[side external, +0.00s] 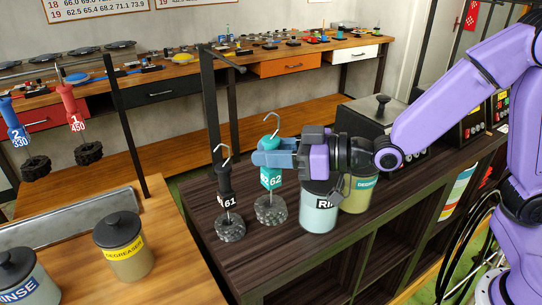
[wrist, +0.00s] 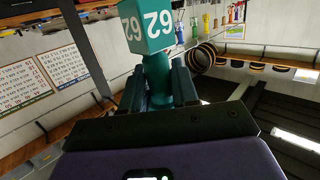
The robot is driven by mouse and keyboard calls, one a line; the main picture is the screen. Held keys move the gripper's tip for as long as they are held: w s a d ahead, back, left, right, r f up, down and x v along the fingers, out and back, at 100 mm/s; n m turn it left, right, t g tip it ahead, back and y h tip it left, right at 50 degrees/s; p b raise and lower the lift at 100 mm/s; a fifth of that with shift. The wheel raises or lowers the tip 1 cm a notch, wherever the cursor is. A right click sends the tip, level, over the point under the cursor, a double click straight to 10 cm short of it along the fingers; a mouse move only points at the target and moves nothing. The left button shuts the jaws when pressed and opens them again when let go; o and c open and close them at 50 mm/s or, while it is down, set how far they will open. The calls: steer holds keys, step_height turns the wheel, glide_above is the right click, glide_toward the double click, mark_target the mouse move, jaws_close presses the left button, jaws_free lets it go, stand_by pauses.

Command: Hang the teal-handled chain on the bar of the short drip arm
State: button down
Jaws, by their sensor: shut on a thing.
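My gripper (side external: 268,157) is shut on the teal handle (side external: 271,177) marked 62, just below its wire hook. The handle is upright, with a dark chain coil (side external: 270,210) at its foot; I cannot tell whether the coil touches the bench. In the wrist view the teal handle (wrist: 160,80) sits between my fingers (wrist: 160,92). A black post with a short bar (side external: 228,59) at its top, seemingly the short drip arm, stands behind and left of the handle. The bar looks empty. The teal hook is below the bar in the picture.
A black-handled chain (side external: 225,185) marked 61 stands close left of the teal one. A rinse pot (side external: 319,208) and a degreaser pot (side external: 357,190) stand to the right, under my wrist. Red (side external: 72,110) and blue (side external: 14,125) chains hang at far left.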

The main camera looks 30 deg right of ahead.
steer(key=shift+r, duration=0.5)
steer(key=shift+w+r, duration=0.2)
steer(key=shift+w, duration=0.05)
steer(key=w+d+r, duration=0.4)
steer(key=w, duration=0.3)
steer(key=w+d+r, duration=0.3)
steer(key=w+d, duration=0.1)
steer(key=w, duration=0.2)
steer(key=a+f, duration=0.2)
steer(key=a, duration=0.6)
steer(key=shift+a+m+t+h, duration=0.3)
